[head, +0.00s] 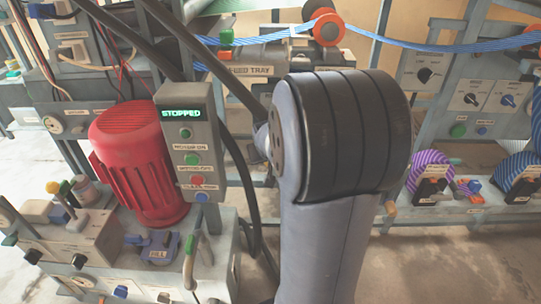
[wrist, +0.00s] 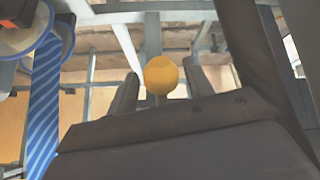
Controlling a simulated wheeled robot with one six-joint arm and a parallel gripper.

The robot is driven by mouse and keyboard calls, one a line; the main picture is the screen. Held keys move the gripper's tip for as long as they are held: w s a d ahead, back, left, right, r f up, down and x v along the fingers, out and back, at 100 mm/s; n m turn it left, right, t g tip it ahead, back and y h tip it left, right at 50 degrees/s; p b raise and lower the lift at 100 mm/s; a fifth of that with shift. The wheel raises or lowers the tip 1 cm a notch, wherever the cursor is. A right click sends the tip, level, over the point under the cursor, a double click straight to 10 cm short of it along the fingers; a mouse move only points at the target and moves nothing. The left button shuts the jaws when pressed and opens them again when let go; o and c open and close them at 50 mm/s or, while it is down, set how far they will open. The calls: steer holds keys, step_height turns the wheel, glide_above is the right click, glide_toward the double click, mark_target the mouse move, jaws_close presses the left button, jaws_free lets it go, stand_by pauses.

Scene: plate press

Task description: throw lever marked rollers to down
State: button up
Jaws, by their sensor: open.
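In the wrist view a round yellow knob (wrist: 161,75) on a thin stem shows between the two dark fingers of my gripper (wrist: 160,80). The fingers are apart, one on each side of the knob, with a visible gap. I cannot tell how deep between them it is. No "rollers" label is readable in either view, so I cannot confirm that this knob belongs to that lever, nor tell the lever's position. In the head view my own arm covers the middle, and my gripper and the yellow knob are hidden behind it.
A red motor (head: 128,165) and a grey control box (head: 188,140) reading "STOPPED" stand left of my arm. A blue striped band (head: 440,48) crosses the back. Panels with knobs (head: 425,75) stand at right. Metal frame bars and a blue striped strip (wrist: 45,100) surround my gripper.

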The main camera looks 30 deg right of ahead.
steer(key=p+v, duration=0.4)
steer(key=v, duration=0.7)
steer(key=shift+w+f, duration=0.1)
steer(key=shift+f, duration=0.05)
steer(key=b+x, duration=0.3)
steer(key=x, duration=0.6)
steer(key=shift+f+b, duration=0.3)
steer(key=shift+b, duration=0.1)
steer(key=shift+w+d+f, duration=0.2)
steer(key=shift+w+f, duration=0.25)
steer(key=shift+r, duration=0.1)
